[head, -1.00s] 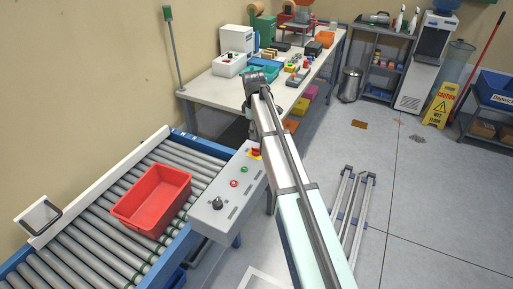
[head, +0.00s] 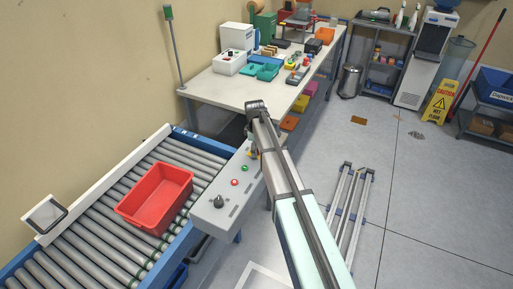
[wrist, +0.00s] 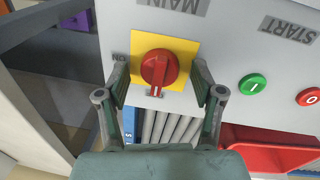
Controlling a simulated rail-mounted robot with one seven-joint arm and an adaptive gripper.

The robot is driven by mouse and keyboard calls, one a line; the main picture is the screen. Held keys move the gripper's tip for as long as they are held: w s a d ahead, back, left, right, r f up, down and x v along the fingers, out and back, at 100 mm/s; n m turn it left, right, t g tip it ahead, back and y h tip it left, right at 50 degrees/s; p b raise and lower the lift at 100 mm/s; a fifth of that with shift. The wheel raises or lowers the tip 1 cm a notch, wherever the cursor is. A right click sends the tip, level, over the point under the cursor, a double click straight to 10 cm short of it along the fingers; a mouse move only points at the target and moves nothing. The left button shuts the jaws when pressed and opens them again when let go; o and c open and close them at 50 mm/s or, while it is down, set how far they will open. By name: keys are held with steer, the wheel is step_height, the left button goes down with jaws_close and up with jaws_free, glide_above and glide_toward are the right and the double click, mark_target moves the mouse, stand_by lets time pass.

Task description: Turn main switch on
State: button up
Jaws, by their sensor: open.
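The main switch is a red rotary knob (wrist: 158,70) on a yellow plate (wrist: 183,48), under an upside-down MAIN label in the wrist view. An ON label (wrist: 119,58) is left of the plate. My gripper (wrist: 161,80) is open, with one finger on each side of the knob; I cannot tell whether either finger touches it. In the head view my gripper (head: 251,145) is over the far end of the grey control panel (head: 221,198) and hides most of the switch.
A green button (wrist: 252,84) and a red button (wrist: 309,97) sit right of the switch in the wrist view. A black knob (head: 219,201) is at the panel's near end. A red bin (head: 155,200) stands on the roller conveyor beside it. A workbench (head: 225,88) is behind.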

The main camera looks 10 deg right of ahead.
steer(key=c, duration=1.2)
steer(key=shift+o, duration=0.3)
steer(key=shift+m, duration=0.3)
steer(key=m+b, duration=0.2)
steer(key=m, duration=0.1)
steer(key=shift+f, duration=0.15)
steer(key=m+b, duration=0.1)
steer(key=m, duration=0.1)
steer(key=m+b, duration=0.1)
steer(key=m, duration=0.2)
steer(key=shift+a+g+h, duration=0.1)
steer(key=shift+g+h, duration=0.2)
steer(key=m+b, duration=0.1)
steer(key=m, duration=0.3)
steer(key=shift+m, duration=0.3)
steer(key=m+g+b, duration=0.1)
steer(key=m, duration=0.3)
steer(key=shift+m, duration=0.3)
